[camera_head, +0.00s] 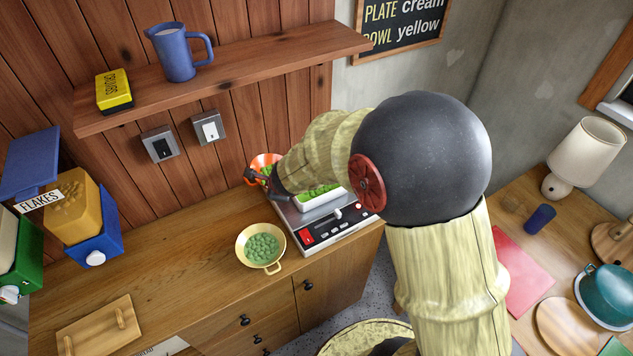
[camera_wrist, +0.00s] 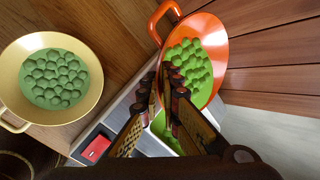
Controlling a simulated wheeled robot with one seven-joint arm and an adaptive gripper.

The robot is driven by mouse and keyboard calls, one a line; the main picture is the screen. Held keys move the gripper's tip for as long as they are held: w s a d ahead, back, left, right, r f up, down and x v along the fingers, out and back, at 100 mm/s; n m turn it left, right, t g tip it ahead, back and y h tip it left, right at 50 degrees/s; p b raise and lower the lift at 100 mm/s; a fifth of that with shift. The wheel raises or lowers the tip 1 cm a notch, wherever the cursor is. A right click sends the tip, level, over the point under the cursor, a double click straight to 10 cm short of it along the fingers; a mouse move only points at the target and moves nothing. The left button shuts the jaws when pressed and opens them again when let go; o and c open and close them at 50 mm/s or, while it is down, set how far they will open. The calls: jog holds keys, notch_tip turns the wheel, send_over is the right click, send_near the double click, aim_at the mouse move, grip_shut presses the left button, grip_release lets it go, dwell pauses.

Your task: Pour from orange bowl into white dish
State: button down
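In the wrist view the orange bowl (camera_wrist: 217,50) appears tilted, with green balls bunched inside and a loop handle at upper left. My gripper (camera_wrist: 165,85) has its two fingers on either side of the bowl's near rim and appears shut on it. In the head view my gripper (camera_head: 270,178) is partly hidden by my wrist. The white dish (camera_head: 322,202) sits on the scale with green pieces in it; my arm partly hides it. More green shows between my fingers.
A kitchen scale (camera_head: 335,226) bears the dish. A yellow two-handled bowl (camera_head: 246,238) of green balls stands to its left, also in the wrist view (camera_wrist: 15,90). A wooden shelf (camera_head: 230,75) with a blue jug (camera_head: 178,55) hangs above. The counter's left middle is clear.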

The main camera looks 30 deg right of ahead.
jog(key=shift+s+d+r+y+b, duration=0.1)
jog(key=shift+d+r+y+b, duration=0.25)
jog(key=shift+d, duration=0.15)
jog(key=shift+s+d+r+m+t, duration=0.1)
jog(key=shift+d+r+m+t, duration=0.05)
jog(key=shift+d+m+t, duration=0.15)
jog(key=shift+s+d+r+y+b, duration=0.15)
jog(key=shift+d+r+y+b, duration=0.1)
jog(key=shift+d+y+b, duration=0.15)
jog(key=shift+s+d+f+m+t+y+b, duration=0.1)
jog(key=shift+s+d+m+t+y+b, duration=0.1)
jog(key=shift+d+y+b, duration=0.3)
jog(key=shift+s+d+f+m+t+y+b, duration=0.15)
jog(key=shift+s+d+m+t+y, duration=0.1)
jog(key=shift+d, duration=0.3)
jog(key=shift+s+d+f+m+t+y+b, duration=0.1)
jog(key=shift+d+m+t+y+b, duration=0.1)
jog(key=shift+d+y+b, duration=0.1)
jog(key=shift+s+d+f+m+t+y+b, duration=0.1)
jog(key=shift+d+t+y+b, duration=0.1)
jog(key=shift+d+y, duration=0.1)
dwell(0.7)
jog(key=shift+s+d+r+m+t+y, duration=0.25)
jog(key=shift+d+r+m+t+y, duration=0.3)
jog(key=shift+d+r+y, duration=0.4)
dwell(1.3)
jog(key=shift+s+d+m+t+y+b, duration=0.2)
jog(key=shift+d+m+t+y+b, duration=0.3)
jog(key=shift+y, duration=0.35)
dwell(0.8)
